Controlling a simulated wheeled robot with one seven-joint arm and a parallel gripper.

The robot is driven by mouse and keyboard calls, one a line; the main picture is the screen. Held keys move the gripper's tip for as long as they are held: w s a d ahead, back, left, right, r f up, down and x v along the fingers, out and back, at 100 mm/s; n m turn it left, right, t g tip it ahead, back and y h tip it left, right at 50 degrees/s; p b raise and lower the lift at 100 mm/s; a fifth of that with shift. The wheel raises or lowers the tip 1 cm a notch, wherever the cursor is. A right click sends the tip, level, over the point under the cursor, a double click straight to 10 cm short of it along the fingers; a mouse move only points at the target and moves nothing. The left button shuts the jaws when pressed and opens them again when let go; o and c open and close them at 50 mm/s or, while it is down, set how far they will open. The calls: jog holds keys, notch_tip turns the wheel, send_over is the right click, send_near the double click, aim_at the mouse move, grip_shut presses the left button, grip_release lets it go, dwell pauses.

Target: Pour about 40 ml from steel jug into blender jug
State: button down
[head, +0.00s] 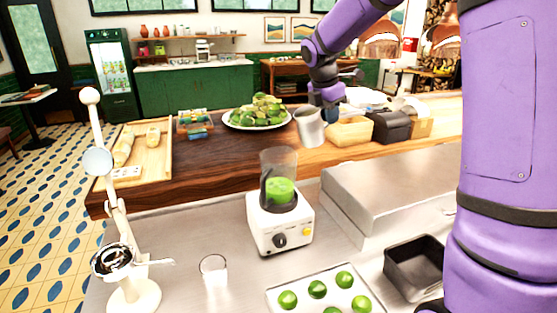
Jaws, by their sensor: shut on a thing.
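The steel jug (309,128) is a small grey metal jug, held up to the upper right of the blender, apart from it and slightly tilted. My gripper (322,108) is shut on the steel jug; the fingers are partly hidden behind it. The blender jug (279,165) is clear and open at the top, with green liquid (280,190) in its lower part. It stands upright on a white blender base (280,225) with a black knob. The inside of the steel jug cannot be seen.
A white citrus press (118,262) stands at the left, with a small glass (214,270) beside it. A tray of limes (377,300) and a black bin (412,285) are in front. A plate of greens (231,122), a wooden box (349,132) and a raised steel ledge (385,185) lie behind.

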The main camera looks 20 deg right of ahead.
jog(key=shift+d+f+y, duration=0.25)
jog(key=shift+f+y, duration=0.1)
jog(key=shift+y, duration=0.05)
notch_tip(320, 180, down, 10)
jog(key=y+b, duration=0.1)
jog(key=y, duration=0.1)
jog(key=shift+w+r+g, duration=0.15)
jog(key=shift+r+g, duration=0.05)
jog(key=shift+g, duration=0.1)
dwell(1.5)
